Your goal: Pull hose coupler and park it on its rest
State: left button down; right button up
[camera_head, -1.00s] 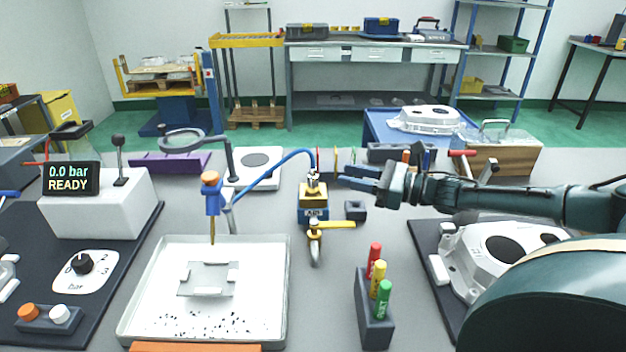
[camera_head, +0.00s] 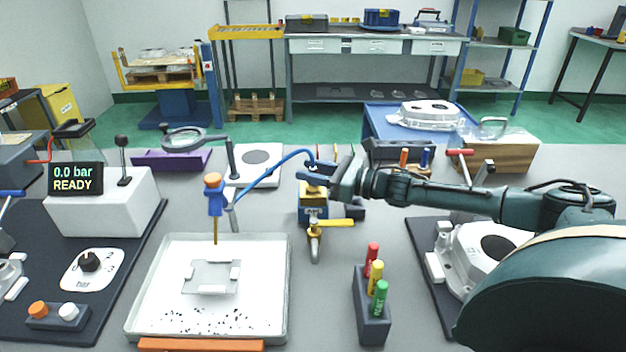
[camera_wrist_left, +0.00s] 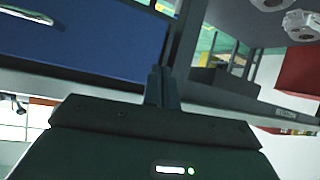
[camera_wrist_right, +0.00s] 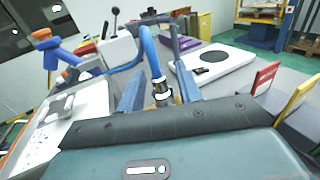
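The blue hose (camera_head: 268,174) arches from a blue stand to the metal hose coupler (camera_wrist_right: 161,92), which sits upright on the yellow-and-blue air block (camera_head: 312,207). My right gripper (camera_head: 320,172) is at the coupler in the head view and hides most of it there. In the right wrist view its two fingers (camera_wrist_right: 158,92) stand apart on either side of the coupler; I cannot tell whether they touch it. A small dark block (camera_head: 356,212) stands right of the air block; I cannot tell if it is the rest. My left gripper (camera_wrist_left: 161,88) is shut and empty, away from the bench top.
A yellow-handled valve (camera_head: 335,222) is in front of the air block. A pen holder (camera_head: 372,318) with red, yellow and green markers stands nearer. A white tray (camera_head: 279,300) lies left. A magnifier (camera_head: 184,140) and a white casting (camera_head: 490,255) flank the area.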

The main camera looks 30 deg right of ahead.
jog(key=shift+c, duration=0.2)
grip_shut()
